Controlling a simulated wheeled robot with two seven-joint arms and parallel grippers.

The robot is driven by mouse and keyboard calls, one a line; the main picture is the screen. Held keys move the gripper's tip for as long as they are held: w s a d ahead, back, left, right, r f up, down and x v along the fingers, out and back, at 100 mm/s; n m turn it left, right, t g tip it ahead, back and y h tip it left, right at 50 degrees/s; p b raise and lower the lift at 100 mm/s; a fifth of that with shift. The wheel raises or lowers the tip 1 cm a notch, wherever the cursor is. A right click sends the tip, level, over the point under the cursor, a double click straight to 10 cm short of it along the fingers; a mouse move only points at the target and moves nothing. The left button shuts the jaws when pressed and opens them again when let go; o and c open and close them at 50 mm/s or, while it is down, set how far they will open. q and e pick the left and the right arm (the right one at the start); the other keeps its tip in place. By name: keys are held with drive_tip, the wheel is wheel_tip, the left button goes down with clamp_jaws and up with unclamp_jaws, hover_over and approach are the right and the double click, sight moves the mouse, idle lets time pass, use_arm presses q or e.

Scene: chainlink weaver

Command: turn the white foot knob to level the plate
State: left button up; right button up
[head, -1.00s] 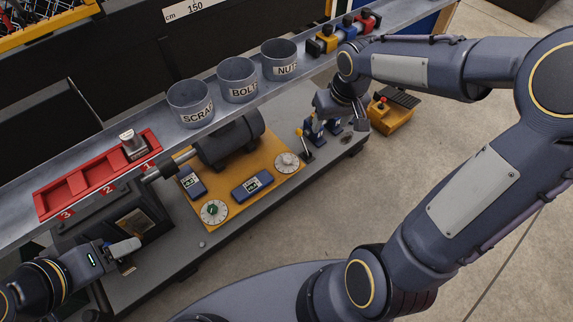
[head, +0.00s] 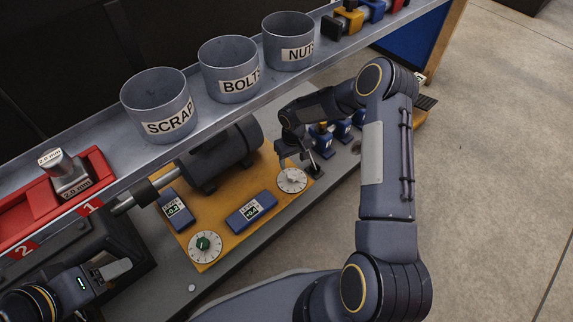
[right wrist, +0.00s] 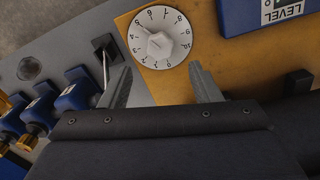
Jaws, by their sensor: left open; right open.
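The white foot knob (head: 292,180) is a numbered dial with a pale centre grip, at the right corner of the yellow plate (head: 226,237). In the right wrist view the knob (right wrist: 159,37) lies just ahead of and between the fingertips of my open right gripper (right wrist: 160,82), not between the jaws. In the head view my right gripper (head: 291,155) is beside the knob. A second dial with a green centre (head: 205,247) is at the near corner. Two blue level displays (head: 251,211) and (head: 175,209) sit on the plate; they appear to read +0.4 and -0.2. My left gripper (head: 117,269) is open at lower left.
A dark motor (head: 219,155) stands on the plate. A small lever (right wrist: 103,50) and several blue blocks (right wrist: 78,95) are beside my right gripper. Cups labelled SCRAP (head: 159,105), BOLT (head: 230,70) and NUT (head: 289,42) stand on the shelf, with a red tray (head: 97,165) left.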

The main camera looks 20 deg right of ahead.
sight(292, 175)
wheel_tip(292, 175, down, 8)
drive_tip(key=b, duration=0.3)
drive_tip(key=shift+r, duration=0.15)
drive_tip(key=shift+c, duration=0.4)
drive_tip(key=c, duration=0.9)
drive_tip(key=shift+m, duration=0.3)
drive_tip(key=m+b, duration=0.1)
drive_tip(key=m, duration=0.2)
drive_tip(key=shift+m, duration=0.4)
drive_tip(key=m, duration=0.4)
drive_tip(key=shift+m, duration=0.3)
